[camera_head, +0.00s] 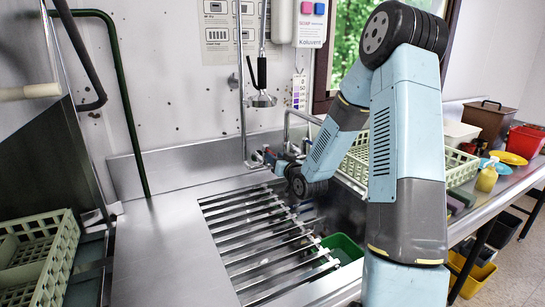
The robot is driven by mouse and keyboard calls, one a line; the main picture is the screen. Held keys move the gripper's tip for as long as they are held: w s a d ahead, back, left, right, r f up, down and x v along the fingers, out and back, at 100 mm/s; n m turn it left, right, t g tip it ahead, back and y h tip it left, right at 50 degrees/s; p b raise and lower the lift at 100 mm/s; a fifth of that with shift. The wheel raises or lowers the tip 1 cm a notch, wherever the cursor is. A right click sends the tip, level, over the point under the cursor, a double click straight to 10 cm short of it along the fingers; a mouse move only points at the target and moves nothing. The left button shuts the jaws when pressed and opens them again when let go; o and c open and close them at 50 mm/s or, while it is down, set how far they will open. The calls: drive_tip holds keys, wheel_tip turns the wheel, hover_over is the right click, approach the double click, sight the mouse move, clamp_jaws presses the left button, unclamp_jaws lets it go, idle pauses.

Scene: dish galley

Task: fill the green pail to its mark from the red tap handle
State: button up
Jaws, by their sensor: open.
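The green pail (343,248) sits low in the sink, at the right end of the metal slats, partly hidden by the slats and my arm. The tap's bent metal pipe (303,113) rises at the back wall above the sink. A small dark red part (257,156), which looks like the red tap handle, shows at the foot of the pipes beside my gripper. My gripper (270,157) is open at the tap, pointing left. Its fingers are small and dark, and I cannot tell whether they touch the handle. The pail's mark and water level are hidden.
A spray head (262,99) hangs above the tap. Metal slats (255,245) cover much of the sink. A pale green crate (375,150) stands behind my arm, another (40,255) at lower left. A yellow bottle (487,178) and red tub (525,141) stand right. The left drainboard is bare.

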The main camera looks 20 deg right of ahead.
drive_tip(key=v, duration=1)
drive_tip(key=shift+s, duration=0.15)
drive_tip(key=shift+d, duration=0.1)
drive_tip(key=s+r+g+h, duration=0.5)
drive_tip(key=s+r+g, duration=0.2)
drive_tip(key=s+r, duration=0.45)
drive_tip(key=s+a+r+g, duration=0.1)
drive_tip(key=s+r+g, duration=0.1)
drive_tip(key=s, duration=0.8)
drive_tip(key=s+a+r+g+y, duration=0.1)
drive_tip(key=s+a+r+g, duration=0.1)
drive_tip(key=s, duration=0.8)
drive_tip(key=shift+s+a+g, duration=0.3)
drive_tip(key=shift+g, duration=0.2)
